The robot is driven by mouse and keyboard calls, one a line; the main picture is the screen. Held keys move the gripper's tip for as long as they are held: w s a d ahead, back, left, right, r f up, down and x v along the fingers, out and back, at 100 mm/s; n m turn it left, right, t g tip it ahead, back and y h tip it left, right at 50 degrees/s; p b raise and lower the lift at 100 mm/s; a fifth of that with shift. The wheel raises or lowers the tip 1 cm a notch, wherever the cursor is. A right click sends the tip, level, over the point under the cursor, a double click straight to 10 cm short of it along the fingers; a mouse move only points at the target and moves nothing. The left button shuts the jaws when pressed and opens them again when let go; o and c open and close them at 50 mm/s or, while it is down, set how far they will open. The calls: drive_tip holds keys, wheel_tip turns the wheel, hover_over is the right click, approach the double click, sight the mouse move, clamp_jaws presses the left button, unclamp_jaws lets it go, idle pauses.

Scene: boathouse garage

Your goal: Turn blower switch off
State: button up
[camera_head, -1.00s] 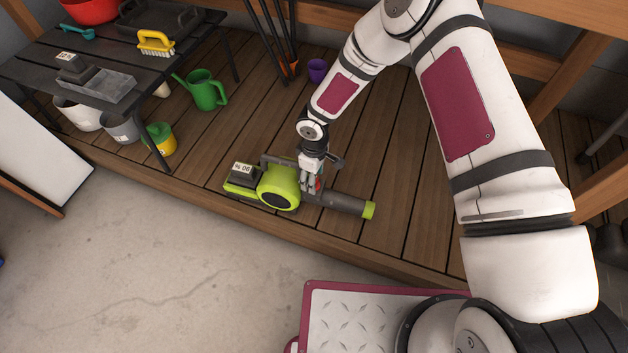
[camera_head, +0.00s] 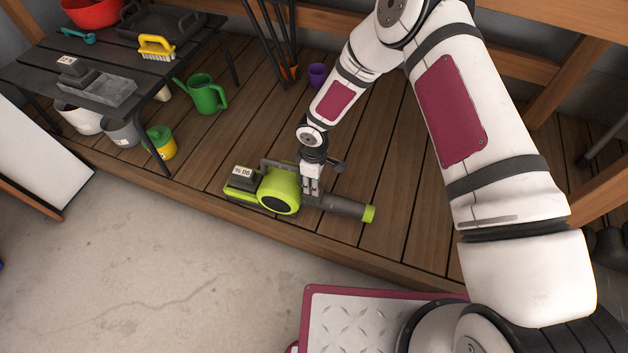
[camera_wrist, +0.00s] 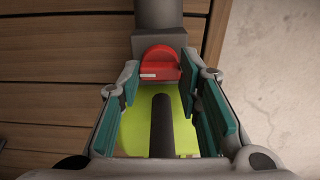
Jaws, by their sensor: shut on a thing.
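The lime-green and grey blower (camera_head: 281,184) lies on the wooden deck in the head view, its dark tube pointing right to a green tip. My gripper (camera_head: 313,188) reaches down onto its grey middle part. In the wrist view, the red switch (camera_wrist: 158,64) with a small white mark sits on a grey block between the fingertips of my gripper (camera_wrist: 160,72). The gripper is shut on the switch. The blower's green body (camera_wrist: 133,133) and dark handle (camera_wrist: 161,126) show between the fingers. The switch is hidden in the head view.
A green watering can (camera_head: 206,94) and a purple cup (camera_head: 317,74) stand behind the blower on the deck. A dark bench (camera_head: 105,62) with a yellow brush (camera_head: 156,46) is at the upper left. The deck right of the blower is clear.

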drive_tip(key=shift+n, duration=0.3)
drive_tip(key=o, duration=1.1)
drive_tip(key=shift+o, duration=0.2)
wheel_tip(320, 180, up, 12)
